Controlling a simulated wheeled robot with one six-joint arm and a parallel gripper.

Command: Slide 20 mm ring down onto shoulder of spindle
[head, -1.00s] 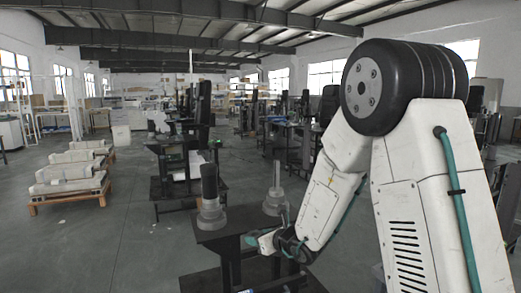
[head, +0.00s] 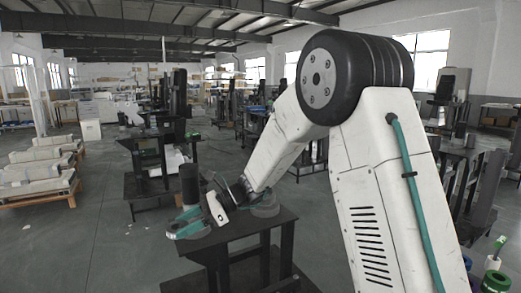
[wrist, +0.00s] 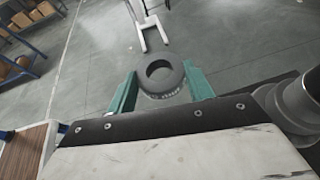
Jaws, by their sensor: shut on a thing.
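A dark grey ring (wrist: 149,86) with pale markings on its rim is held between the two green fingers of my gripper (wrist: 160,72) in the wrist view. Bare floor shows through its hole, so it is around no post. In the head view my gripper (head: 184,222) is at the left end of a dark table, by a dark upright column (head: 189,182). A stepped grey round part (wrist: 300,103) shows at the wrist view's right edge.
The dark table top (head: 240,232) has bare room at its front. Pallets with pale blocks (head: 35,175) stand on the floor at left. Another dark workstation (head: 150,165) is behind. The wrist view shows a blue shelf with boxes (wrist: 20,70) and a white-legged stand (wrist: 152,32).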

